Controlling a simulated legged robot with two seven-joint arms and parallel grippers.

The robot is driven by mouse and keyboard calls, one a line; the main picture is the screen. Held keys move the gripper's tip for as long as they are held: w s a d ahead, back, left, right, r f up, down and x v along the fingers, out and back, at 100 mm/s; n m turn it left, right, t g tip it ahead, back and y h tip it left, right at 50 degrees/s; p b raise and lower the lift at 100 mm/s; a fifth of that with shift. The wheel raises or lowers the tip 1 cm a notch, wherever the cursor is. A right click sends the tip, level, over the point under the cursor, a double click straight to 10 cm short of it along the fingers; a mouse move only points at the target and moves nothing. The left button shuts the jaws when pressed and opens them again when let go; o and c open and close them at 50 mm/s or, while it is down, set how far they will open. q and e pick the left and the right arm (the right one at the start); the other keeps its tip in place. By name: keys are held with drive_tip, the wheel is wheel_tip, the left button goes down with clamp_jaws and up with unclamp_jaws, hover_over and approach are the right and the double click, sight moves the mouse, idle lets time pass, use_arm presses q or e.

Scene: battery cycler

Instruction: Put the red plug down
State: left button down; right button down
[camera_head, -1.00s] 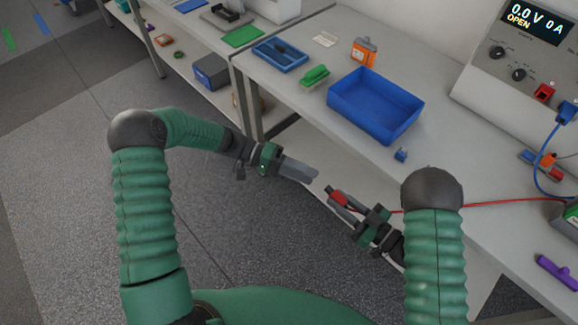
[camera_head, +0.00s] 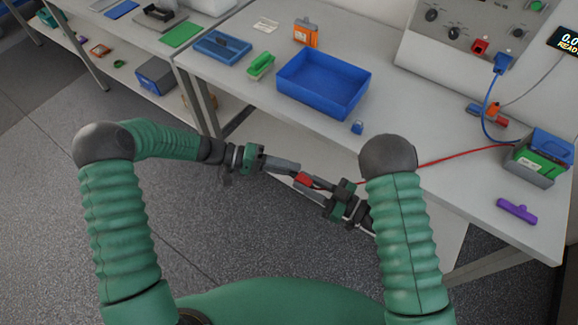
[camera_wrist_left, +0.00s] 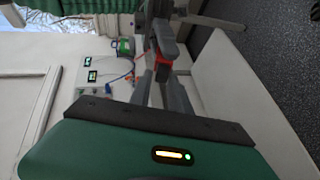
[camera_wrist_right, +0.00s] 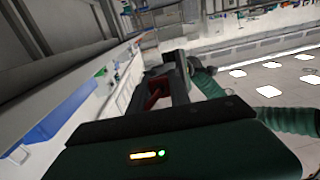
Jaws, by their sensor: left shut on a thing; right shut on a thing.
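The red plug (camera_head: 303,180) is in the air in front of the table, between my two grippers. My left gripper (camera_head: 292,170) comes in from the left and is shut on the plug. My right gripper (camera_head: 313,183) comes in from the right and is also shut on it. The plug also shows between the fingers in the left wrist view (camera_wrist_left: 163,57) and in the right wrist view (camera_wrist_right: 153,93). The fingers hide part of the plug. A red cable (camera_head: 455,158) runs from near my right arm across the table to the right.
The cycler (camera_head: 455,50) stands behind. The table front is partly free.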

drive_tip(key=c, duration=1.1)
unclamp_jaws()
